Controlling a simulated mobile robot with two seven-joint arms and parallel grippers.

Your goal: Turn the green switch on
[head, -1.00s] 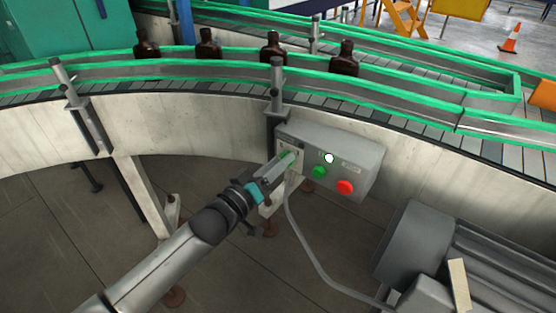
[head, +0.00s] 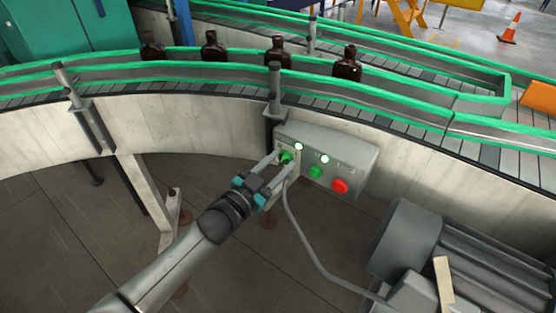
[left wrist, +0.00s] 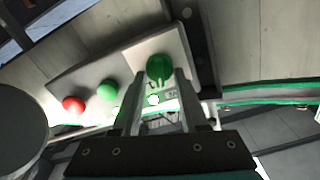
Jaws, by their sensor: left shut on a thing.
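The green switch (head: 286,156) is a round knob with a raised grip at the left end of the grey control box (head: 345,150). My left gripper (head: 282,162) reaches it from the lower left, with one finger on each side of the grip. It is shut on the switch. In the left wrist view the green switch (left wrist: 160,68) shows between the fingertips. A small white light (head: 298,146) glows beside the switch on the box. My right gripper is not in view.
A green button (head: 316,172) and a red button (head: 340,186) sit right of the switch, below another white light (head: 324,159). A cable (head: 300,235) hangs below the box. A grey motor (head: 405,245) stands lower right. Amber bottles (head: 347,64) stand on the conveyor (head: 400,92) behind.

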